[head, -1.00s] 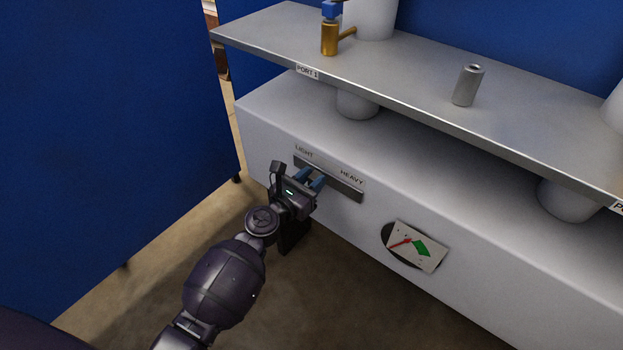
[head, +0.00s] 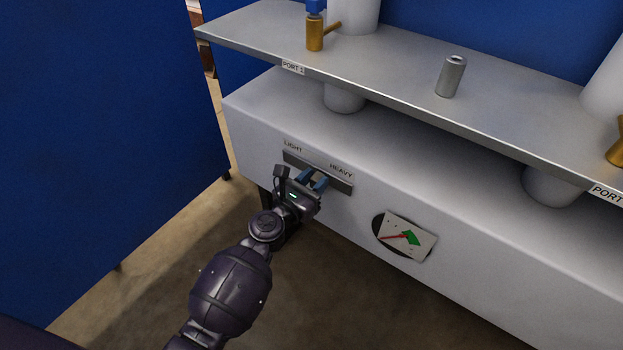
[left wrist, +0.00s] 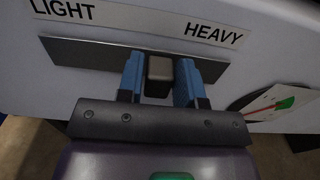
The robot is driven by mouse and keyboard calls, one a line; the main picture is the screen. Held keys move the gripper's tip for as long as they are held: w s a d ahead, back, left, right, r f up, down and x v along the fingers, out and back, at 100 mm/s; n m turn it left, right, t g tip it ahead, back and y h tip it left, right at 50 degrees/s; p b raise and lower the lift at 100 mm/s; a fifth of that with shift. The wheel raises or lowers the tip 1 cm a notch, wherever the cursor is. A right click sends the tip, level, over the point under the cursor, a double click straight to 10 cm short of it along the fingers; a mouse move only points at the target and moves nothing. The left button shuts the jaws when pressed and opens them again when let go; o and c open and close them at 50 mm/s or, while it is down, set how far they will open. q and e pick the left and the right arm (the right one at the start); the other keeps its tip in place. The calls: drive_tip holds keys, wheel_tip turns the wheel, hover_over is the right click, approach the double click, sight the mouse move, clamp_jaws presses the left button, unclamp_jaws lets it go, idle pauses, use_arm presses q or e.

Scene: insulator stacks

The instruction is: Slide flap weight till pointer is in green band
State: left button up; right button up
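The flap weight shows as a small dark block (left wrist: 159,70) on the grey slide rail (left wrist: 85,52) between LIGHT and HEAVY. My left gripper (head: 314,180) has its two blue fingers on either side of the block, seemingly shut on it, right of the rail's middle. In the head view the gripper hides the block. The round dial (head: 404,236) is to the right of the rail, partly covered by a white card. Its red pointer (head: 394,237) has its tip at the edge of the green band (head: 411,237). My right gripper is not in view.
A steel shelf (head: 400,98) overhangs the white cabinet (head: 300,120). A grey can (head: 451,76) and a brass fitting with a blue top (head: 315,34) stand on it. A blue partition (head: 100,120) is at left. Floor in front of the cabinet is clear.

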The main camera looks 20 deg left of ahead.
use_arm(q)
drive_tip(key=o, duration=0.3)
drive_tip(key=shift+s+a, duration=0.25)
drive_tip(key=shift+s, duration=0.3)
drive_tip(key=v, duration=0.9)
drive_tip(key=shift+s, duration=0.25)
